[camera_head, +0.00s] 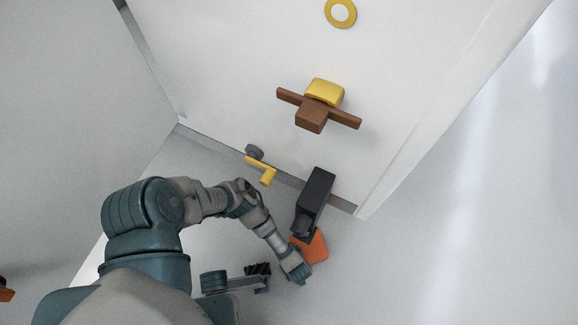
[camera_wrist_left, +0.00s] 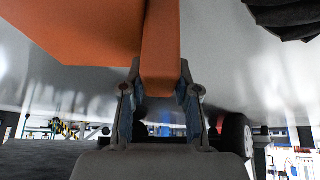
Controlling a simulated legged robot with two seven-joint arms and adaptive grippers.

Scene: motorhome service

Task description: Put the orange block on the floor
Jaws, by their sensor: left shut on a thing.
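The orange block (camera_head: 316,248) shows in the head view at the lower middle, just below a dark box-shaped part. My left gripper (camera_head: 302,264) is at its lower left edge. In the left wrist view the orange block (camera_wrist_left: 160,45) fills the upper left and middle, and a narrow part of it lies between the two fingers of my left gripper (camera_wrist_left: 160,92). The fingers are shut on it. The pale floor (camera_head: 450,250) shows at the right; I cannot tell whether the block touches it.
A white motorhome wall carries a brown and yellow handle (camera_head: 320,105), a yellow ring (camera_head: 328,14) and a yellow crank (camera_head: 262,170). The dark box (camera_head: 314,190) juts out near the block. A wheel (camera_wrist_left: 235,138) shows in the wrist view. Floor at the right is clear.

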